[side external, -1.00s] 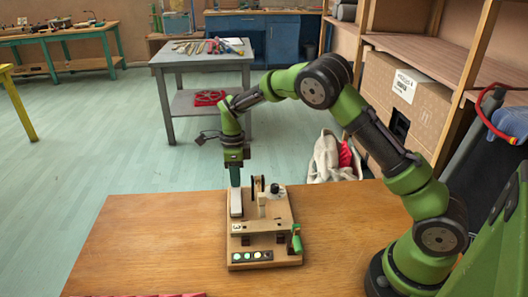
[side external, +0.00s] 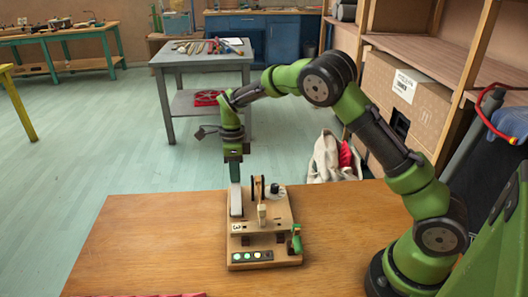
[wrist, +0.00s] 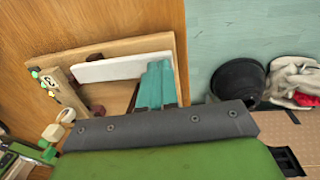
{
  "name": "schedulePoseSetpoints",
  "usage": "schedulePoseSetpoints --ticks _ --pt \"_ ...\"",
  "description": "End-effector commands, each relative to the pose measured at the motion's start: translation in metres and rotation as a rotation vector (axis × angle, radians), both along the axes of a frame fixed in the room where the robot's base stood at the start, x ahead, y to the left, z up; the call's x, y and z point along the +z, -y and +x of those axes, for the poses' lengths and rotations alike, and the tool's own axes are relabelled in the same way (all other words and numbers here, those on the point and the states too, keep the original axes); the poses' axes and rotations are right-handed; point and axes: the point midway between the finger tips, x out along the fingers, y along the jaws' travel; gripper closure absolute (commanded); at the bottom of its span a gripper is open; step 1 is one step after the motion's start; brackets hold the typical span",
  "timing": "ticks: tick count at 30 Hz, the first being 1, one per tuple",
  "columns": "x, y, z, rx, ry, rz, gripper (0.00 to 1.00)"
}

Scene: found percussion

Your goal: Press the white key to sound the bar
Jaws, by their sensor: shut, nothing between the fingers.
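The white key (side external: 236,204) is a long pale bar on the left of a wooden percussion device (side external: 284,209). It also shows in the wrist view (wrist: 115,67), running across the wooden base. My gripper (side external: 235,182) points down over the far end of the key, its teal fingers shut together and empty. In the wrist view, the fingertips (wrist: 157,86) overlap the key's right end. I cannot tell whether they touch it. The sounding bar cannot be clearly picked out.
The device carries a dark wheel (side external: 258,188), a black knob (side external: 274,189), a green handle (side external: 296,241) and a row of small lights (side external: 250,256). The wooden table (side external: 140,240) is clear to its left. A shelf with a cardboard box (side external: 405,100) stands behind my arm.

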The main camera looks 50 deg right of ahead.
Motion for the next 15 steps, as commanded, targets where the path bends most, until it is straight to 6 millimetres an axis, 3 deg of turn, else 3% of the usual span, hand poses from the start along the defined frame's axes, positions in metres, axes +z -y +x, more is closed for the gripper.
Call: schedulePoseSetpoints --ticks 5,15 --pt "0.015 0.000 0.001 0.001 0.003 -0.001 1.00" --pt "0.092 0.000 0.001 0.000 0.006 0.000 1.00"
